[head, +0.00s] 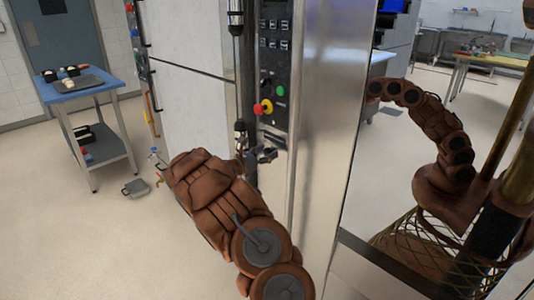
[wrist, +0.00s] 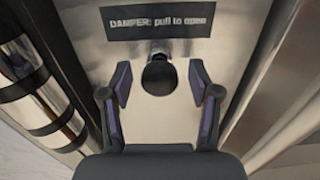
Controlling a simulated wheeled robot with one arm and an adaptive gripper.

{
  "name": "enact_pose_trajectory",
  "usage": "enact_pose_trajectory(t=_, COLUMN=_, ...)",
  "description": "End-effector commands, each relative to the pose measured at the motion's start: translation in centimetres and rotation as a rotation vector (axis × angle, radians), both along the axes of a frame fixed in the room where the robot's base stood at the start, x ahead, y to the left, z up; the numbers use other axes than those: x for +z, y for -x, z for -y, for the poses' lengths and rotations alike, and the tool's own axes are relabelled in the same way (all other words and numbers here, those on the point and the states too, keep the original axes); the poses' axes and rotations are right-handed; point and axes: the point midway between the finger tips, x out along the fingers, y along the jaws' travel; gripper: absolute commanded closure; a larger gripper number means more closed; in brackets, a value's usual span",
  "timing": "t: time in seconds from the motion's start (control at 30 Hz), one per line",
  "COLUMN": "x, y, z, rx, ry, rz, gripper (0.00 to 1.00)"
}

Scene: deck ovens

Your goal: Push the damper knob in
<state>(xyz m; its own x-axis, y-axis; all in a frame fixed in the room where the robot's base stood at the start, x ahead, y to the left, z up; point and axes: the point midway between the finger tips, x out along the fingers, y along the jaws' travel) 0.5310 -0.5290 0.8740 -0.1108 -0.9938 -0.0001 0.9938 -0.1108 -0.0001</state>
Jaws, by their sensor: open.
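The damper knob (wrist: 159,77) is a round black knob on a steel panel in the wrist view, just below a dark label (wrist: 157,22) reading "DAMPER: pull to open". My gripper (wrist: 160,86) is open, with one finger on each side of the knob. A gap shows between each finger and the knob, and I cannot tell how far the knob stands out from the panel. In the head view my gripper (head: 262,155) is at the narrow panel below the red button, and the knob cannot be made out there.
A red emergency button (head: 263,107) on a yellow base and a green button (head: 280,91) sit on the control panel above my gripper. A vertical pipe (head: 237,60) runs left of it. A blue-topped cart (head: 83,88) stands at left. Open floor lies at lower left.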

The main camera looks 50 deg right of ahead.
Motion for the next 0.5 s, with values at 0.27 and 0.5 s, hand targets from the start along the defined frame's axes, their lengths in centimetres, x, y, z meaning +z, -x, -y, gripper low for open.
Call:
enact_pose_trajectory(t=0.27, x=0.1, y=-0.3, z=-1.9, rx=0.002, ry=0.001, rz=0.000, gripper=0.38)
enact_pose_trajectory(t=0.5, x=0.1, y=-0.9, z=-6.6, rx=0.004, ry=0.001, rz=0.001, gripper=0.38)
